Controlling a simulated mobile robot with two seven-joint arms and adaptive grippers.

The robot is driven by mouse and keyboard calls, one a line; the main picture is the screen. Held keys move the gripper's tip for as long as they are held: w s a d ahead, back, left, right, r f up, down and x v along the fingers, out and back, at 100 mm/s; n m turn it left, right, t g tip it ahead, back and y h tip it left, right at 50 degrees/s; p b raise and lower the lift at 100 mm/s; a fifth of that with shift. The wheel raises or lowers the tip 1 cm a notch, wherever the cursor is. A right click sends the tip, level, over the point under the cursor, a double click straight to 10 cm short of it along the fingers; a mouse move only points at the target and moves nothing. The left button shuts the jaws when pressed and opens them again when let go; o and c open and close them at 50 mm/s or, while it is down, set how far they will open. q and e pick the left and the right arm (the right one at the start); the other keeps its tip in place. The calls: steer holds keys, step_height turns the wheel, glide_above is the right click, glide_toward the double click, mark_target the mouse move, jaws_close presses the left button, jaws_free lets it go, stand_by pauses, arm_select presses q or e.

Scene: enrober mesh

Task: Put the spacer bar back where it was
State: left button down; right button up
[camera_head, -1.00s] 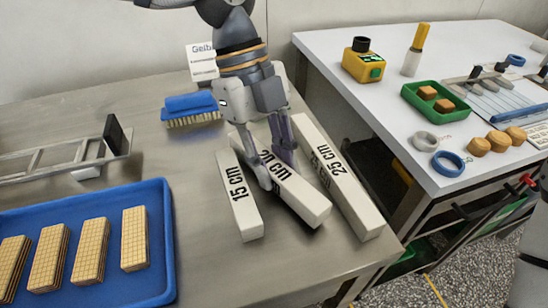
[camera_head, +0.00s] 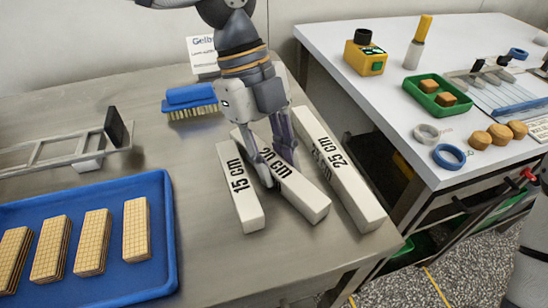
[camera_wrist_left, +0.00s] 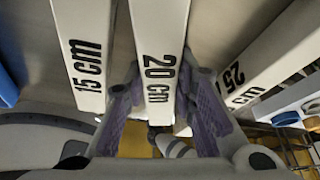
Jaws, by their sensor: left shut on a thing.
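Three white spacer bars lie side by side on the steel table. They are the 15 cm bar (camera_head: 243,205), the 20 cm bar (camera_head: 307,196) in the middle and the 25 cm bar (camera_head: 345,182) on the right. My left gripper (camera_head: 272,168) is shut across the 20 cm bar, a finger on each side. In the left wrist view the 20 cm bar (camera_wrist_left: 158,30) lies between the purple finger pads, with the 15 cm bar (camera_wrist_left: 82,40) to the left and the 25 cm bar (camera_wrist_left: 270,60) to the right. My right gripper is not in view.
A blue tray (camera_head: 172,235) with several wafer blocks is at the front left. A blue brush (camera_head: 190,100) and a metal rack (camera_head: 60,152) lie behind. A white table (camera_head: 400,130) stands across a gap on the right, with a green tray and rings.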

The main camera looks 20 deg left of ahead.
arm_select(q)
steer(key=c, duration=1.2)
jaws_free()
steer(key=shift+f, duration=0.4)
steer(key=shift+c, duration=0.2)
steer(key=v, duration=1.2)
